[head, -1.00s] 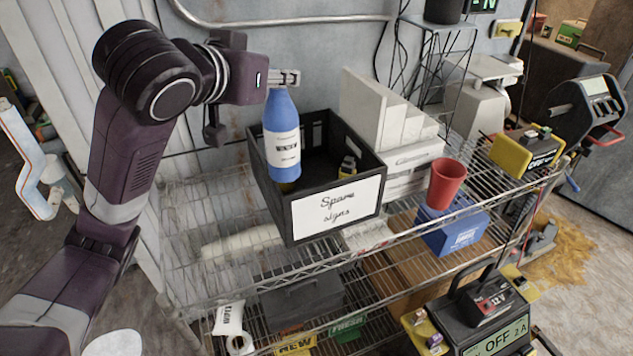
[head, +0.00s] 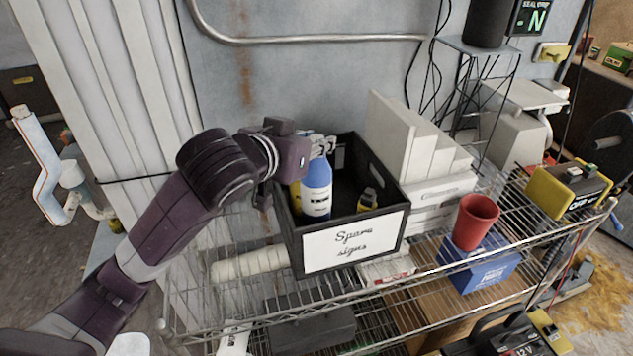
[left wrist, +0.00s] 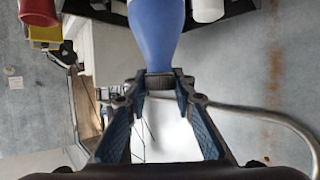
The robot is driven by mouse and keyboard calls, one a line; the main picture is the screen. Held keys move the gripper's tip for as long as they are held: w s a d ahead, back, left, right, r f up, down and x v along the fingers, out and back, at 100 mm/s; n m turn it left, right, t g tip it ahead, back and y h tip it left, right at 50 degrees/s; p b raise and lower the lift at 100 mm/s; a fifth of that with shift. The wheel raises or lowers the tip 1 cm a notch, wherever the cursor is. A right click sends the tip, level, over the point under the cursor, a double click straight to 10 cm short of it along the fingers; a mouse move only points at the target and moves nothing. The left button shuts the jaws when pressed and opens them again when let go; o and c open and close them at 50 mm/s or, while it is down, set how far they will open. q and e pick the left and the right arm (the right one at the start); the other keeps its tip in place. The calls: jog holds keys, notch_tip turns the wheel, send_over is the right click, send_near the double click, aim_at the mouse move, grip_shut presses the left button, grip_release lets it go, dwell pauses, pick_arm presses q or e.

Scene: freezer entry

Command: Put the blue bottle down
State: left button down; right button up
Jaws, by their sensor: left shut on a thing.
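The blue bottle (head: 316,190) with a white label stands upright inside the left part of the black bin (head: 290,240) marked "Spare signs". My left gripper (head: 323,146) is shut on the bottle's top from the left and back. In the left wrist view the bottle (left wrist: 157,35) sits between the fingertips (left wrist: 160,82). My right gripper is not in view.
A yellow item (head: 368,198) lies in the bin's right part, and another yellow item (head: 295,197) shows behind the bottle. White boxes (head: 440,190) stand right of the bin. A red cup (head: 474,220) stands on a blue box (head: 482,268). The bin's middle has free room.

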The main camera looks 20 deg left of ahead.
aim_at(315, 165)
pick_arm(q)
notch_tip(315, 165, down, 5)
jog(key=shift+a+r, duration=0.1)
jog(key=shift+r, duration=0.1)
jog(key=shift+f, duration=0.35)
notch_tip(315, 165, down, 4)
jog(key=shift+r, duration=0.2)
jog(key=shift+f, duration=0.25)
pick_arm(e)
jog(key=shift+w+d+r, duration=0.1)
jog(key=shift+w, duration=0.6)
pick_arm(q)
jog(key=shift+f, duration=0.1)
jog(key=c, duration=1.7)
grip_release()
jog(key=shift+s+f, duration=0.1)
jog(key=shift+o, duration=0.4)
